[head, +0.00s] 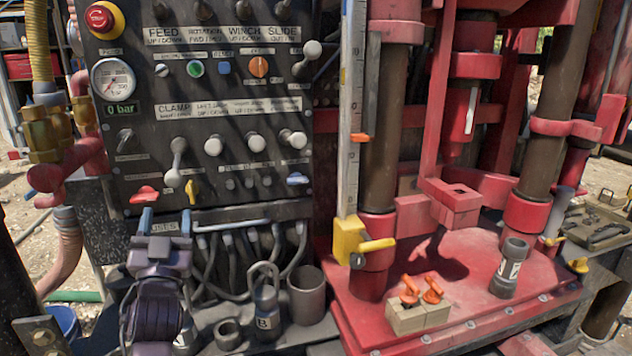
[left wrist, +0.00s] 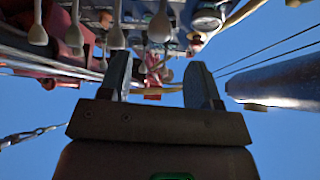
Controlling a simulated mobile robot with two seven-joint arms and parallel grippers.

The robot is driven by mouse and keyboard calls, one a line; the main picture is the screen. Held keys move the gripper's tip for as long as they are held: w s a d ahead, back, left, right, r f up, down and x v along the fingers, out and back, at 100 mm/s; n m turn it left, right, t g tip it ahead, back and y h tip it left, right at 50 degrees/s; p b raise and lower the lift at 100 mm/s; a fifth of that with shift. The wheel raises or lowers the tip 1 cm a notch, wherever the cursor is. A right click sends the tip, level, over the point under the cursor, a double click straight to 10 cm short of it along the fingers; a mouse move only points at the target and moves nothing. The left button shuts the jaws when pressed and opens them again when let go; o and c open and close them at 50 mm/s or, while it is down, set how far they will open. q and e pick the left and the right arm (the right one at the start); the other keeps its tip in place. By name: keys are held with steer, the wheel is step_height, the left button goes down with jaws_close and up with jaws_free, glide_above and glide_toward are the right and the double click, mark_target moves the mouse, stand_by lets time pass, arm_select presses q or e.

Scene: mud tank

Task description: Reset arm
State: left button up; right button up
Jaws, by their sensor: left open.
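My left gripper (head: 167,222) is at the lower left of the head view, fingers pointing up, just below the control panel (head: 220,105). Its two blue-grey fingers stand apart with nothing between them. In the left wrist view the fingers of the left gripper (left wrist: 161,80) are spread, with panel levers beyond them and open sky around. The red lever (head: 145,194) and the yellow lever (head: 192,191) are just above the fingertips; I cannot tell whether anything touches. My right gripper is in neither view.
White-knobbed levers (head: 213,146) stick out from the panel. A padlock (head: 266,305) and a grey cup (head: 306,295) stand below it. At right is a red drill frame (head: 465,255) with a wooden block (head: 418,315) and a dark cylinder (head: 510,268). A gauge (head: 113,79) is at left.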

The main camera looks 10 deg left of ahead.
arm_select(q)
steer(key=s+d+f+m+g+h, duration=0.1)
steer(key=d+f+g+h, duration=0.25)
steer(key=f, duration=0.65)
steer(key=s+d+f+m+g+h, duration=0.15)
steer(key=d+f+h, duration=0.25)
steer(key=f, duration=0.7)
steer(key=s+d+f+g+h, duration=0.2)
steer(key=s+f+g, duration=0.5)
steer(key=s+f, duration=1.2)
steer(key=shift+s+d+f, duration=0.25)
steer(key=shift+s+d, duration=0.35)
steer(key=shift+s, duration=0.2)
